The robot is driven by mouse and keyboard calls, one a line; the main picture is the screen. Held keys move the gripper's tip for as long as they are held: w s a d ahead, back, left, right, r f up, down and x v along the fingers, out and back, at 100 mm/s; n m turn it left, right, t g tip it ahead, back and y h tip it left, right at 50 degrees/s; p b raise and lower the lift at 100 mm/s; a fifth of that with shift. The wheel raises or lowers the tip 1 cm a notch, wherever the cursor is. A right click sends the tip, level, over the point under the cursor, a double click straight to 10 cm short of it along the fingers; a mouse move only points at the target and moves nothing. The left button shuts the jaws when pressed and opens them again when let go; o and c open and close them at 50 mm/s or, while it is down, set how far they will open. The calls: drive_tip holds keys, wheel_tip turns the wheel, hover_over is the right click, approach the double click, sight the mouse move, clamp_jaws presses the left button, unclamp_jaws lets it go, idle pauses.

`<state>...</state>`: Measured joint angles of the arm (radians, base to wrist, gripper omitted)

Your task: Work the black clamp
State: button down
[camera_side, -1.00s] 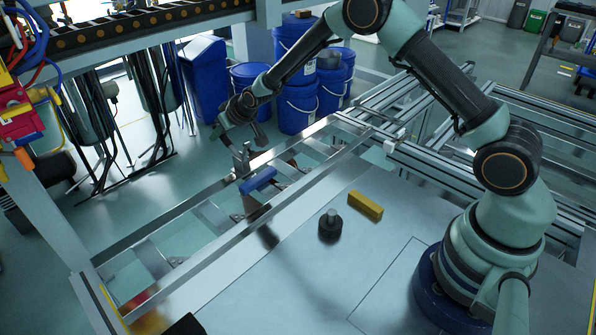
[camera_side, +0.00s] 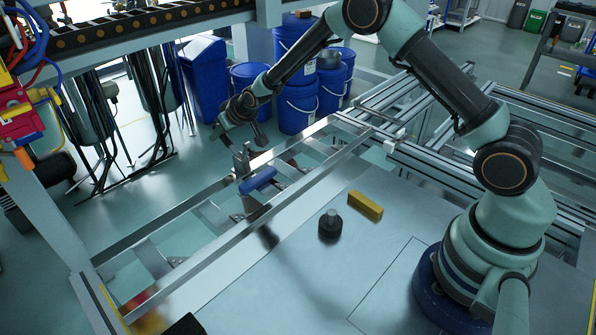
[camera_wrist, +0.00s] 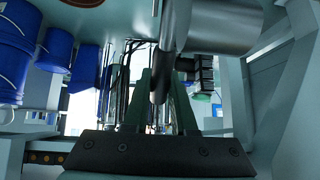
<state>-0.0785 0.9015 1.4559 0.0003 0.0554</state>
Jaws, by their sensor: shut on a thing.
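My gripper (camera_side: 243,150) hangs at the far rail of the frame, left of centre in the side view. In the wrist view its two dark green fingers (camera_wrist: 162,105) are closed on a dark, rod-like handle of the black clamp (camera_wrist: 160,86). The rest of the clamp is hard to make out in the side view, where it is small and dark against the rails. A thick silver cylinder (camera_wrist: 222,25) fills the top of the wrist view, close to the handle.
A blue bar (camera_side: 258,180) lies just below my gripper. A yellow block (camera_side: 365,206) and a black knob with a grey top (camera_side: 330,226) stand on the grey panel (camera_side: 300,280). Metal rails (camera_side: 190,215) run along its left edge. Blue bins (camera_side: 297,105) stand behind.

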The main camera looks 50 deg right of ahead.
drive_tip(key=shift+w+f+g, duration=0.2)
drive_tip(key=shift+f+g, duration=0.25)
drive_tip(key=shift+g, duration=0.2)
drive_tip(key=shift+w+f+g, duration=0.2)
drive_tip(key=shift+f+g, duration=0.2)
drive_tip(key=shift+g, duration=0.25)
drive_tip(key=c, duration=0.7)
unclamp_jaws()
drive_tip(key=shift+r, duration=0.1)
drive_tip(key=v, duration=1.2)
drive_tip(key=shift+a, duration=0.15)
